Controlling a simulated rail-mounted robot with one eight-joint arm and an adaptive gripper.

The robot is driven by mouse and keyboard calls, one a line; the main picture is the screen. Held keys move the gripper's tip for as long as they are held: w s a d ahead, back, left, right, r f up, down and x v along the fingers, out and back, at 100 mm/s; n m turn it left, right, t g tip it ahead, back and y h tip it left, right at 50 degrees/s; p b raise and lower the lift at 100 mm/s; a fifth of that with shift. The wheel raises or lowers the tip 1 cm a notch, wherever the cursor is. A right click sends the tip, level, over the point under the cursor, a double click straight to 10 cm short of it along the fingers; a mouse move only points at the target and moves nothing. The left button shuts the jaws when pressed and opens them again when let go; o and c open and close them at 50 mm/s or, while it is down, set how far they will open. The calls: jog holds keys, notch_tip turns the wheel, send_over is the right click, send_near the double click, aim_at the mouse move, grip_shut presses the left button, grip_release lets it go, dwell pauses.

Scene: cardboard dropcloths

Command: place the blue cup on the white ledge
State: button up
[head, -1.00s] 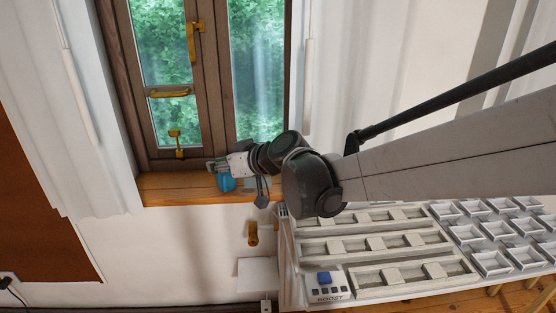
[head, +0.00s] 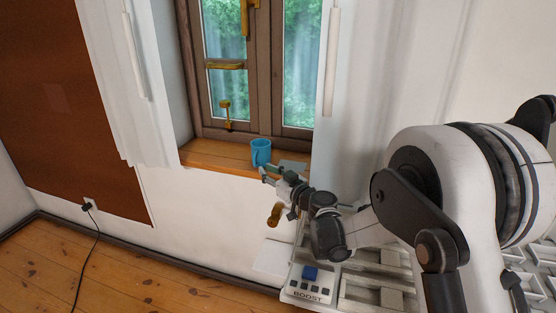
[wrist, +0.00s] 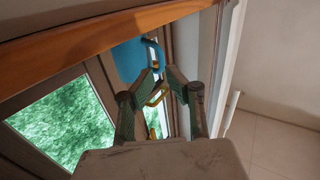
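The blue cup (head: 261,151) stands upright on the wooden windowsill (head: 212,156), near its front edge. In the wrist view the cup (wrist: 127,60) appears upside down, with its handle towards my fingers. My gripper (head: 267,174) is just in front of the cup in the head view. In the wrist view my gripper's (wrist: 162,73) fingertips are apart with a gap between them and hold nothing. The cup lies beyond and left of the tips; whether they touch the handle I cannot tell. A white flat surface (head: 270,257), possibly the white ledge, is low on the wall.
A brass-coloured knob (head: 275,214) is below my gripper. The window (head: 228,95) is behind the sill.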

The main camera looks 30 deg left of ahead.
aim_at(255, 163)
jog(key=b+x, duration=0.1)
jog(key=x, duration=0.6)
jog(key=shift+a+f+b, duration=0.1)
jog(key=shift+a+b, duration=0.15)
jog(key=shift+b, duration=0.1)
grip_shut()
